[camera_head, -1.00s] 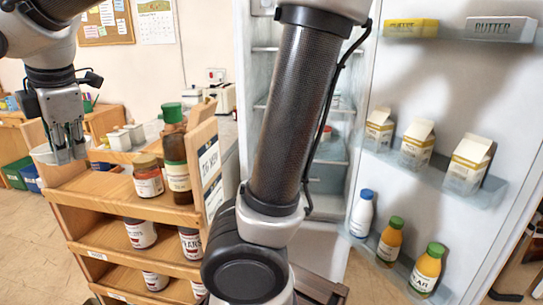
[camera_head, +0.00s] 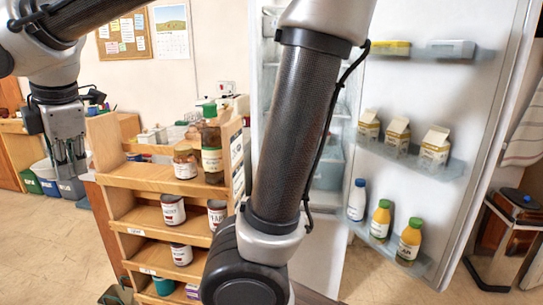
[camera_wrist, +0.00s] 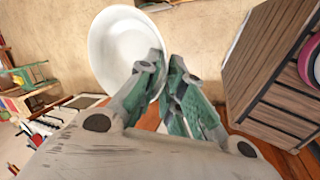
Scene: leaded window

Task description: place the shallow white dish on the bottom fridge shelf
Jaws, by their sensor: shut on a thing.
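The shallow white dish (camera_wrist: 108,42) is large in the wrist view, seen tilted. My gripper (camera_wrist: 164,70) is shut on the dish's rim at its right side. In the head view my gripper (camera_head: 70,168) hangs at the far left, left of the wooden rack and well away from the fridge; I cannot clearly make out the dish there. The fridge stands open right of centre, its door (camera_head: 420,80) swung to the right. My arm hides much of the interior. A bluish container (camera_head: 329,168) shows inside; I cannot make out the bottom shelf clearly.
A wooden rack (camera_head: 150,182) with jars, cans and a bottle (camera_head: 212,150) stands between my gripper and the fridge. The door racks hold cartons (camera_head: 397,135) and bottles (camera_head: 380,220). A bin (camera_head: 521,205) stands at the far right. Floor (camera_head: 50,240) is free at left.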

